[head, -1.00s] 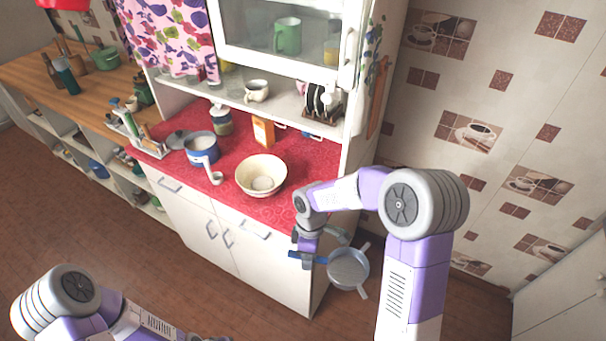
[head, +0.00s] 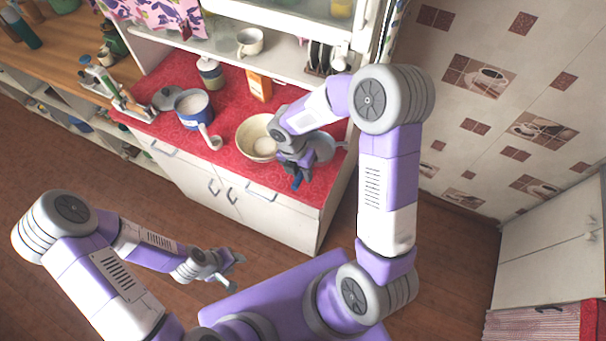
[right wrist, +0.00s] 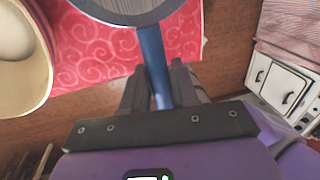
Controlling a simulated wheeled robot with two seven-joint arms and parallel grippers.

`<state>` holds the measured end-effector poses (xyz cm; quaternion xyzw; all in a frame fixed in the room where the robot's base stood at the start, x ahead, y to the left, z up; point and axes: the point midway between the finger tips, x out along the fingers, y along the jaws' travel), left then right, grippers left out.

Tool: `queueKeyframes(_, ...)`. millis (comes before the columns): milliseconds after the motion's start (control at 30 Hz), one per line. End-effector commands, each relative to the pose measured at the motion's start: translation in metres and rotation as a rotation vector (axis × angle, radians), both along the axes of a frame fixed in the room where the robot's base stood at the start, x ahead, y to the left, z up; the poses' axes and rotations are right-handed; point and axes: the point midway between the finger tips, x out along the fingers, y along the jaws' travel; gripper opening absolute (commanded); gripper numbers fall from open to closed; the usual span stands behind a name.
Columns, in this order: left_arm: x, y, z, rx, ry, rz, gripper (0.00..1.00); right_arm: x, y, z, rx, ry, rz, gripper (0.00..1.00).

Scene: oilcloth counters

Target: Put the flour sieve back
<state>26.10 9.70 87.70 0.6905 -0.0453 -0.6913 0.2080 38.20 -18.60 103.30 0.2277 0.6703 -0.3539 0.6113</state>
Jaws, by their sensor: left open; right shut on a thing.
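The flour sieve (head: 322,146) is a round grey mesh with a blue handle. In the head view it is partly hidden behind my right gripper, over the right part of the red counter top. My right gripper (head: 298,176) is shut on the sieve's handle. The right wrist view shows the blue handle (right wrist: 153,62) between the fingers (right wrist: 155,95), with the sieve's rim and mesh beyond. I cannot tell whether the sieve touches the counter. My left gripper (head: 226,272) is open and empty, low over the floor, away from the counter.
A cream bowl (head: 252,143) stands left of the sieve, partly hidden by my right arm. A blue pot (head: 191,117), a ladle (head: 209,138), a jar (head: 210,73) and an orange box (head: 259,87) stand on the red counter (head: 228,104). A shelf with a cup (head: 250,42) is behind.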

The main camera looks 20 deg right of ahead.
Motion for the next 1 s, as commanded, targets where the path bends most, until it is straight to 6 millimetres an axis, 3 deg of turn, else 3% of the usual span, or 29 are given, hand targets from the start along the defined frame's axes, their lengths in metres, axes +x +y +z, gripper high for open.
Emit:
queueKeyframes(333,0.0,0.0,-0.003,0.0,-0.001,0.0,0.43,0.0,0.0,-0.039,0.0,0.001,0.0,0.0)
queueKeyframes(667,0.0,0.0,-0.004,0.0,-0.001,0.0,0.43,0.0,0.0,-0.042,0.0,-0.001,-0.002,0.0)
queueKeyframes(700,0.0,0.0,-0.005,0.0,-0.001,0.0,0.43,0.0,0.0,-0.043,0.0,-0.001,-0.002,0.3)
queueKeyframes(867,0.0,0.0,-0.004,0.0,-0.001,0.0,0.43,0.0,0.0,-0.042,0.0,-0.001,-0.002,0.54)
queueKeyframes(1000,0.0,0.0,-0.004,0.0,-0.001,0.0,0.43,0.0,0.0,-0.042,0.0,-0.001,-0.002,0.54)
